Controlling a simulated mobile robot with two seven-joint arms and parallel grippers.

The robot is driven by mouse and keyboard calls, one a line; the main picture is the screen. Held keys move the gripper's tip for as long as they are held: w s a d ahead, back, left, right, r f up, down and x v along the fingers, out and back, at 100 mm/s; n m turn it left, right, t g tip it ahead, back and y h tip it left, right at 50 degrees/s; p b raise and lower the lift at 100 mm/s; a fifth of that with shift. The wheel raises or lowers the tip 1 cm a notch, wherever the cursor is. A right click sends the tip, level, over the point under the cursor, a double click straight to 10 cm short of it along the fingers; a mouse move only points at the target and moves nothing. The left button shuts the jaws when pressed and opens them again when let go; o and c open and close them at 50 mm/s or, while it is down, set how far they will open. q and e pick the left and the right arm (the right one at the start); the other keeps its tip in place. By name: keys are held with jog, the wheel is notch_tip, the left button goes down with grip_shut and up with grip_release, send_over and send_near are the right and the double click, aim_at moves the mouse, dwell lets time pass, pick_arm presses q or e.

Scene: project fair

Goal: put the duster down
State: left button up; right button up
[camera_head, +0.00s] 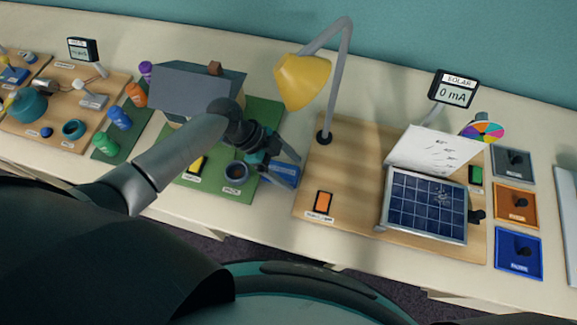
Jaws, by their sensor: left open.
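My left gripper (277,165) is open above the right edge of the green mat (210,192), its fingers pointing down and to the right. A blue block-like thing (286,174) lies just below and beside the fingers, partly hidden by them. I cannot tell whether it touches them, or whether it is the duster. No other thing is clearly a duster. My right gripper is not in view.
A yellow lamp (303,80) stands behind my gripper. A wooden board (345,178) to the right carries a solar panel (426,206) and an orange switch (323,202). A dark cup (236,172) and a grey-roofed model house (190,88) are on the mat.

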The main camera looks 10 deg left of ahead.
pick_arm(q)
jog(key=shift+r, duration=0.1)
jog(key=shift+r+p, duration=0.2)
jog(key=shift+p, duration=0.1)
jog(key=v, duration=1.2)
jog(key=shift+f, duration=0.15)
